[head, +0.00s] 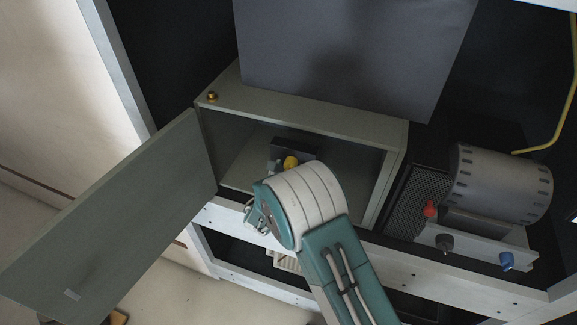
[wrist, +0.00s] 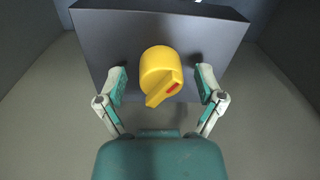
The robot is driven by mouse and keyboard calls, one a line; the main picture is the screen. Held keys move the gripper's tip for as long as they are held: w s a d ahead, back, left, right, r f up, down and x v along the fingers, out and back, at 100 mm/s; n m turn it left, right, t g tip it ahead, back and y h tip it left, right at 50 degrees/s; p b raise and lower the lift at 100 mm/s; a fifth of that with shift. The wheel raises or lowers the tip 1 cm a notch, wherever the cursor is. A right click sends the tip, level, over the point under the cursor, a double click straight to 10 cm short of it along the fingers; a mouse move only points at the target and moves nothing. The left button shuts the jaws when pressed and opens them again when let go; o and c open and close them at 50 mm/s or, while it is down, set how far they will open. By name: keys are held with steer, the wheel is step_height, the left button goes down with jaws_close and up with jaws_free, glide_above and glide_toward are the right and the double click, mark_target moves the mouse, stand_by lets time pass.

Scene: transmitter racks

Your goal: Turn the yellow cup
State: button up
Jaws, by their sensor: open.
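The yellow cup (wrist: 163,75) is a round yellow knob with a pointed grip and a red mark at the grip's lower right end. It sits on the face of a dark box (wrist: 110,38). In the head view the yellow cup (head: 290,162) shows inside an open cabinet, partly hidden by my arm. My gripper (wrist: 161,84) is open, with one finger on each side of the yellow cup and visible gaps on both sides. In the head view my gripper is mostly hidden behind my wrist.
The grey-green cabinet (head: 300,110) has its door (head: 120,220) swung open to the left. Its walls surround the box, with free floor to the sides. To the right stand a grey cylinder (head: 502,183) and red (head: 430,208), black (head: 444,242) and blue (head: 507,260) knobs.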

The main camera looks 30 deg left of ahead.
steer(key=c, duration=1.2)
steer(key=shift+o, duration=0.2)
steer(key=shift+m, duration=0.4)
steer(key=m, duration=0.4)
steer(key=shift+r+m, duration=0.1)
steer(key=shift+m, duration=0.2)
steer(key=m, duration=1.2)
steer(key=shift+d+g+y, duration=0.1)
steer(key=shift+g+y, duration=0.2)
steer(key=m, duration=0.5)
steer(key=shift+d+f, duration=0.1)
steer(key=shift+f, duration=0.15)
steer(key=shift+m, duration=0.4)
steer(key=shift+f, duration=0.1)
